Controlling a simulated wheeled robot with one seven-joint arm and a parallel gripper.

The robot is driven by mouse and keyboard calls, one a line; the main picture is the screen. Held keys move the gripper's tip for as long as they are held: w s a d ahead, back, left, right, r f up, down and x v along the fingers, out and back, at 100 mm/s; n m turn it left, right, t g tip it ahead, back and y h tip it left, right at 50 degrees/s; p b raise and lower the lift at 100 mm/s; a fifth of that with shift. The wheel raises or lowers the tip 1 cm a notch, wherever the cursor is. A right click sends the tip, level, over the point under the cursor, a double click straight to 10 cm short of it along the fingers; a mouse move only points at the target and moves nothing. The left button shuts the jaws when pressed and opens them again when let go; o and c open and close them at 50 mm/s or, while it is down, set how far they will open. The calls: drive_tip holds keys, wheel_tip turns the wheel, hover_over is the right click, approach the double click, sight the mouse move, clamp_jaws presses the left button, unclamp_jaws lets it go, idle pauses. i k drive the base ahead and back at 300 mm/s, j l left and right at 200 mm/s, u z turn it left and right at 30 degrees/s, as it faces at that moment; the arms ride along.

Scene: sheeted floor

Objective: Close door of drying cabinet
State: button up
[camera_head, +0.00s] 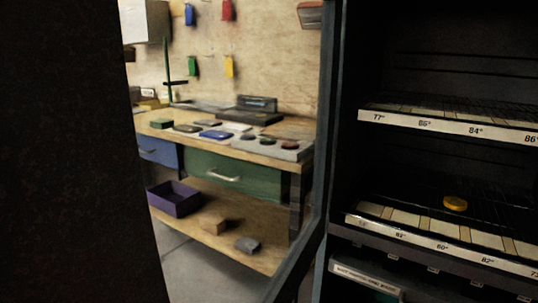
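The drying cabinet (341,110) fills the right of the head view, dark, with its front open. Its wire shelves carry white label strips (450,128) with temperature numbers. A dark narrow frame (322,170) runs down the cabinet's left side and slants toward me at the bottom. It looks like the frame of the door, swung open, with the room showing through it; its near edge and handle cannot be made out. A large dark surface (65,150) fills the left of the view; I cannot tell what it is. My gripper is not in view.
A yellow round object (455,203) sits on a shelf. Beyond the frame stands a workbench (280,150) with a green drawer (235,174), a blue drawer (158,151) and tools on top. A purple bin (174,198) rests on its lower shelf. Grey floor (205,282) shows in front.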

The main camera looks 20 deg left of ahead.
sight(76, 224)
drive_tip(key=k+z, duration=0.15)
drive_tip(key=z, duration=6.8)
drive_tip(key=i+j+z, duration=0.1)
drive_tip(key=z, duration=0.35)
drive_tip(key=i+j+z, duration=0.1)
drive_tip(key=z, duration=0.35)
drive_tip(key=i+j+z, duration=0.1)
drive_tip(key=z, duration=0.35)
drive_tip(key=j+z, duration=0.25)
drive_tip(key=z, duration=0.2)
drive_tip(key=i+l+z, duration=0.15)
drive_tip(key=i+z, duration=0.65)
drive_tip(key=z, duration=0.15)
drive_tip(key=i+j+z, duration=0.1)
drive_tip(key=i+z, duration=0.35)
drive_tip(key=i+j+z, duration=0.3)
drive_tip(key=i+z, duration=0.25)
drive_tip(key=z, duration=2.35)
